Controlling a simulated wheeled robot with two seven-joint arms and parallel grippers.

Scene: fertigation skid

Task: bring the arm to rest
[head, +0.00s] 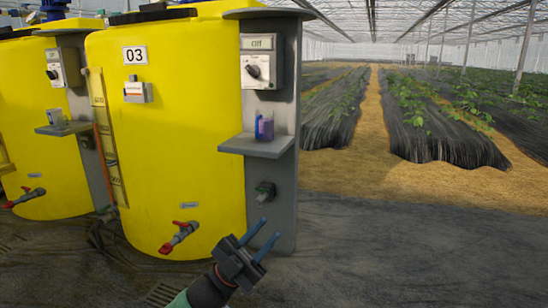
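My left gripper (260,238) shows at the bottom middle of the head view, at the end of my arm. Its two blue fingers are apart, with nothing seen between them. It is in front of the foot of the grey panel (285,190) beside the yellow tank marked 03 (175,165), apart from the shelf above it. My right gripper is not in the view.
A grey shelf (240,147) on the panel holds a small blue and purple container (264,128). A switch box (262,68) sits above. A red-handled valve (180,236) juts from the tank. Open floor (420,250) and crop rows lie right.

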